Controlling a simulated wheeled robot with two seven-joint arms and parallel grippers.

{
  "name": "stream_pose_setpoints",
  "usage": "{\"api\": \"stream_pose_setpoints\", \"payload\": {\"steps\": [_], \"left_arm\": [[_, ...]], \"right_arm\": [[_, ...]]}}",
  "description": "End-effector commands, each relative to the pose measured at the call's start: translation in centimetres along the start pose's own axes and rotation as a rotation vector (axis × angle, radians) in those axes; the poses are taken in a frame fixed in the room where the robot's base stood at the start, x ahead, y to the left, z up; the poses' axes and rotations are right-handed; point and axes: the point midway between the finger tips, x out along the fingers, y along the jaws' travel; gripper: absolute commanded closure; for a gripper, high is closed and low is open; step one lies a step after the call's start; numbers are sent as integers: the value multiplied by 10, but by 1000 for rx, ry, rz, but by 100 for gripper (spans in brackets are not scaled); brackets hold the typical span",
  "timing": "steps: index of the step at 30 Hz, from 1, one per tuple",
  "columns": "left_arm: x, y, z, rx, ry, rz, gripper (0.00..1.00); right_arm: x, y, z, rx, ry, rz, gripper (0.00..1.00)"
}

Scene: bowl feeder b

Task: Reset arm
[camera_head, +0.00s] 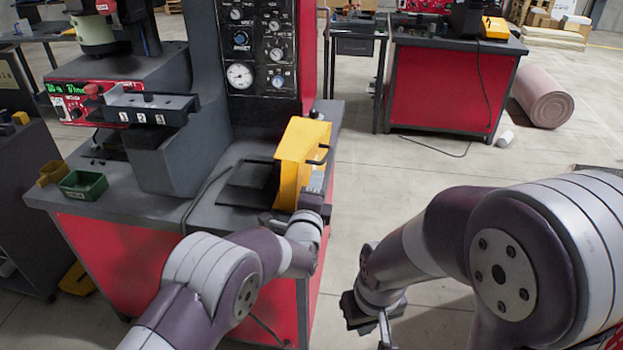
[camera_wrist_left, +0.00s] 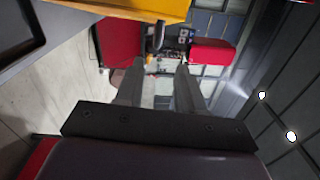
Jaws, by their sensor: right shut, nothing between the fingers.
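My left gripper (camera_head: 316,204) is at the front right edge of the red workbench (camera_head: 140,270), close beside a yellow box-shaped device (camera_head: 297,160) in the head view. Its fingers are hard to make out there. In the left wrist view the two fingers of the left gripper (camera_wrist_left: 159,68) stand apart with nothing between them. The yellow device shows at the top of that view (camera_wrist_left: 130,8), off the fingers. My right gripper (camera_head: 378,325) hangs low over the floor at the bottom centre, shut and empty.
The bench carries a gauge panel (camera_head: 262,45), a numbered black block (camera_head: 150,104) and a green bin (camera_head: 83,186). A second red bench (camera_head: 440,85) and a pink roll (camera_head: 542,95) stand further back. Open floor (camera_head: 380,190) lies right of the near bench.

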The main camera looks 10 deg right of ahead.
Motion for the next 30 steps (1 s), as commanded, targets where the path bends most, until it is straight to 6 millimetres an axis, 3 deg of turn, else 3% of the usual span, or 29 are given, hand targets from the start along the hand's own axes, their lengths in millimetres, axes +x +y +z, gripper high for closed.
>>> {"api": "stream_pose_setpoints", "payload": {"steps": [5,7,8,9,11,12,14,17,21,24,27,30], "left_arm": [[0,1,0,-48,1,5,62],[-1,14,-5,-183,19,70,62],[-6,32,-9,-262,30,140,62],[-18,60,-15,-372,35,258,62],[-49,97,-19,-575,1,486,62],[-79,110,-7,-730,-84,654,62],[-127,115,21,-925,-261,850,62],[-205,105,69,-1153,-589,1048,62],[-314,67,126,-1353,-1032,1161,62],[-378,34,155,-1435,-1262,1165,62],[-417,0,179,-1492,-1356,1116,62],[-420,-19,198,-1560,-1372,1022,62]], "right_arm": [[0,0,0,0,0,0,100],[0,0,0,0,0,0,100],[0,0,0,0,0,0,100],[0,0,0,0,0,0,100],[-2,0,0,0,0,0,100],[-10,0,-1,0,-1,0,100],[-21,0,-2,0,0,0,100],[-37,0,-4,0,0,0,100],[-60,0,-7,0,0,0,100],[-77,0,-9,0,0,0,100],[-94,0,-11,0,0,0,100],[-101,0,-12,0,0,0,100]]}}
